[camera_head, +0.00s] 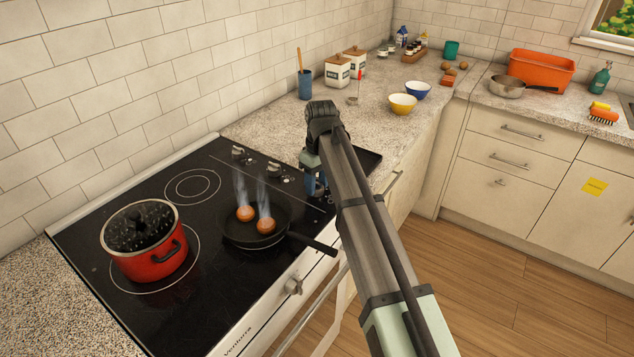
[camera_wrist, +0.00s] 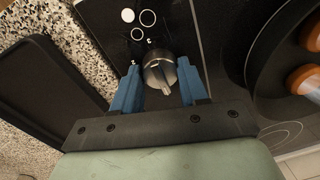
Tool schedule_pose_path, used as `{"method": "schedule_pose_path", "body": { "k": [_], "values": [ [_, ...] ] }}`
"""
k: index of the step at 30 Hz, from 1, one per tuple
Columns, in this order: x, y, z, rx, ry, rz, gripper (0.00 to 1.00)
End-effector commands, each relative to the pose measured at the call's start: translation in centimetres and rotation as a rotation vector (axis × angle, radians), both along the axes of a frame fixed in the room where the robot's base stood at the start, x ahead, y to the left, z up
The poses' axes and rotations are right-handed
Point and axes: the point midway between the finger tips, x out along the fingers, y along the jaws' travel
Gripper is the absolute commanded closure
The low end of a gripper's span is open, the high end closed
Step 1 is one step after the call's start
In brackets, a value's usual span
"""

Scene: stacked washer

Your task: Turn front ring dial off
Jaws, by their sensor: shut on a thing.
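My gripper (camera_wrist: 159,72) has its two blue fingers on either side of a silver, round dial (camera_wrist: 160,74) on the black stove panel, shut on it. The dial has a raised grip bar across its face. Other silver dials (camera_head: 239,153) stand along the panel toward the back.
A black pan (camera_head: 253,239) with two round orange-brown pieces of food steams left of my gripper, its handle pointing toward my arm. A red pot (camera_head: 155,262) stands farther left. A dark tray (camera_head: 368,158) lies on the counter right of the stove.

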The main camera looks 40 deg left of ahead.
Motion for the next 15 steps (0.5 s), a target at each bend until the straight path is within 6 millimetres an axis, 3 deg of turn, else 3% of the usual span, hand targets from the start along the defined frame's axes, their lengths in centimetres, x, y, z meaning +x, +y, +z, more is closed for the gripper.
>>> {"method": "schedule_pose_path", "body": {
  "k": [12,13,15],
  "values": [
    [-0.06,-0.07,0.0,-0.001,0.001,0.008,0.87],
    [-0.07,-0.08,0.0,-0.001,0.001,0.008,0.54],
    [-0.05,-0.07,0.0,-0.001,0.001,0.007,0.47]
  ]
}}
